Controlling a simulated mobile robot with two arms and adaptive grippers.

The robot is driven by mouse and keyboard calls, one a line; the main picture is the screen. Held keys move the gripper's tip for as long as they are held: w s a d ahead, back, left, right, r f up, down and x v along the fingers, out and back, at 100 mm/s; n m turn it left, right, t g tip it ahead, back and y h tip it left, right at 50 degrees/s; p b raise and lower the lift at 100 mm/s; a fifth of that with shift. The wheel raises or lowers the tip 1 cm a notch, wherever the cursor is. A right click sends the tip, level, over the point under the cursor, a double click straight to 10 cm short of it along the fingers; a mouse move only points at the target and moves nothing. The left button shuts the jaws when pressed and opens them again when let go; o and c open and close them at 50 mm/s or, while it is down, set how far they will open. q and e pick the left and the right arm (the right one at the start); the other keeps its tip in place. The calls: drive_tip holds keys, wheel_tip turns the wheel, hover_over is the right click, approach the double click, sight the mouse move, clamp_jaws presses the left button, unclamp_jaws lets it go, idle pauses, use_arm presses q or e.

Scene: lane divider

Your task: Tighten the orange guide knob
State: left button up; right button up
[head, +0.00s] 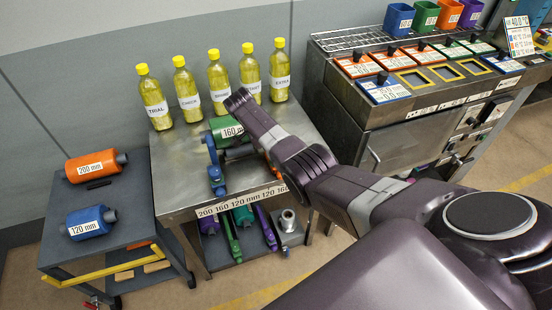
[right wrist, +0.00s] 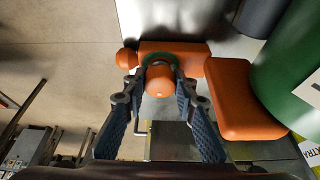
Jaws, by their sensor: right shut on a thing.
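In the right wrist view, my right gripper (right wrist: 160,84) has its two blue-grey fingers closed around the round orange guide knob (right wrist: 160,88). A dark green ring (right wrist: 146,62) sits behind the knob, in front of an orange bracket (right wrist: 185,50) with a ball-shaped end. A larger orange block (right wrist: 238,100) stands to the right, beside a big green cylinder (right wrist: 295,75). In the head view, the green 160 mm roll (head: 231,131) sits on the steel table, partly behind my right arm. That arm hides the knob and the gripper there. My left gripper is not in view.
Several yellow-capped bottles (head: 220,78) line the back of the steel table (head: 175,180). A cart at left holds an orange 200 mm roll (head: 95,166) and a blue 120 mm roll (head: 88,223). A metal cabinet (head: 385,125) with coloured trays stands at right.

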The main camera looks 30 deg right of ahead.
drive_tip(key=shift+w+d+r+m, duration=0.1)
drive_tip(key=shift+w+r+m, duration=0.1)
drive_tip(key=shift+m, duration=0.1)
drive_tip(key=o, duration=0.8)
drive_tip(key=shift+c, duration=0.2)
drive_tip(key=o, duration=0.4)
drive_tip(key=shift+s, duration=0.2)
drive_tip(key=v, duration=1.2)
drive_tip(key=shift+w, duration=0.15)
